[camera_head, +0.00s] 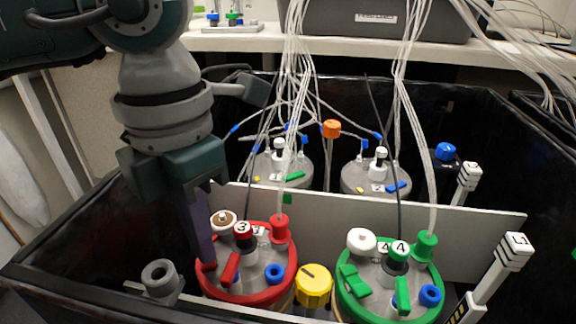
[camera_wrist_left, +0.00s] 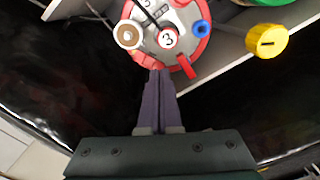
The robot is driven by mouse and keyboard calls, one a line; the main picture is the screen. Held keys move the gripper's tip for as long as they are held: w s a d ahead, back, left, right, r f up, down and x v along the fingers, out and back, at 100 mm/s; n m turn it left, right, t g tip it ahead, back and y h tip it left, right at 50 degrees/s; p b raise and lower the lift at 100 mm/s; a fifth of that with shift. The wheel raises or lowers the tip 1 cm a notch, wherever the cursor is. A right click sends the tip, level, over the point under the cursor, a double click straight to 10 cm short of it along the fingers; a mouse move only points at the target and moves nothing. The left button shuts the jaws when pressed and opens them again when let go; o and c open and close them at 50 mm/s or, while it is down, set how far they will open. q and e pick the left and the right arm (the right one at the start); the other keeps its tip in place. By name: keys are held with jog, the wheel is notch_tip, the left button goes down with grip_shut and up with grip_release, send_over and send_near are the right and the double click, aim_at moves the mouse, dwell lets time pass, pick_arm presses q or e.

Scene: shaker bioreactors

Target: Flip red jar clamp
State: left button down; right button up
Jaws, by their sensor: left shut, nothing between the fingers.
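The red-ringed jar (camera_head: 287,284) stands in the front left of the box, with a round "3" cap on its lid. It also shows at the top of the left wrist view (camera_wrist_left: 203,48). A red lever (camera_head: 229,268) slants down on the lid's front; it shows right of the fingertips in the wrist view (camera_wrist_left: 186,67). Another red clamp piece (camera_wrist_left: 145,60) is at the rim by the fingertips, mostly hidden in the head view. My left gripper (camera_head: 204,258) is shut and empty, its purple fingers pointing down at the jar's left rim. Contact cannot be told. My right gripper is not in view.
A green-ringed jar (camera_head: 435,297) stands right of the red one, with a yellow knob (camera_head: 314,285) between them. A white divider (camera_head: 470,227) separates two rear jars. Thin tubes hang over the lids. The black box wall (camera_head: 60,240) is close on the left.

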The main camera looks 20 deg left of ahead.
aim_at(208, 267)
pick_arm(q)
jog(key=shift+f+b, duration=0.9)
jog(key=shift+f, duration=0.15)
dwell(0.8)
jog(key=shift+r, duration=0.15)
notch_tip(208, 267, up, 7)
jog(key=p, duration=0.6)
dwell(0.3)
